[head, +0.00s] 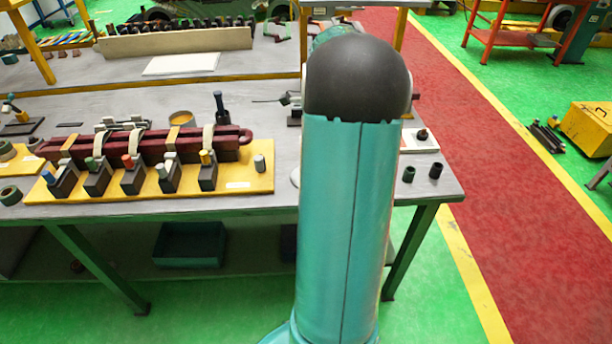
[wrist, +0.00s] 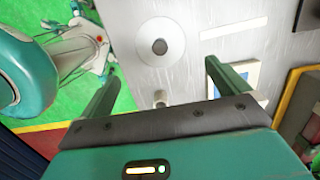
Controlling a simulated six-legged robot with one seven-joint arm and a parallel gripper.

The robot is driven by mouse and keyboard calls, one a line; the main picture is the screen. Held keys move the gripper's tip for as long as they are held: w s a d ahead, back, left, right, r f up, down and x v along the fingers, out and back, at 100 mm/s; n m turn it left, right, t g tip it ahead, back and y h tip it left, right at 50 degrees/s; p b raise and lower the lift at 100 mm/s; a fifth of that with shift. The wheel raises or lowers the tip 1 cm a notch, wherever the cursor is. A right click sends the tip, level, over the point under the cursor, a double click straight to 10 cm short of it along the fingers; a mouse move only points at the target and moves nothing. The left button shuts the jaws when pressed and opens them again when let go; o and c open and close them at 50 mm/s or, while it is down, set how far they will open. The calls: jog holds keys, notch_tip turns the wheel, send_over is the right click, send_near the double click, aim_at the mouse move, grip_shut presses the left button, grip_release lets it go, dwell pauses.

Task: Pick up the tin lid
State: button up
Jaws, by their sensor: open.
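A round grey disc with a darker raised centre (wrist: 158,37), which looks like the tin lid, lies flat on the grey bench top in the wrist view. My gripper (wrist: 162,72) is open, its two green fingers spread apart with nothing held between them. The disc appears beyond the fingertips, roughly in line with the gap between them, and apart from both. In the head view my own arm hides the gripper and most of this part of the bench. A pale rounded edge (head: 295,177) shows just left of my arm; I cannot tell whether it is the lid.
A small upright cylinder (wrist: 160,97) shows between the fingers. Two dark cylinders (head: 408,174) stand near the bench's right edge.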

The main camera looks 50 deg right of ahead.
jog(key=f, duration=0.5)
jog(key=shift+w+a+f, duration=0.15)
jog(key=shift+a+f, duration=0.05)
jog(key=shift+a, duration=0.1)
jog(key=f, duration=0.3)
jog(key=w+f, duration=0.1)
jog(key=shift+a+f, duration=0.25)
jog(key=shift+f, duration=0.15)
jog(key=c, duration=0.8)
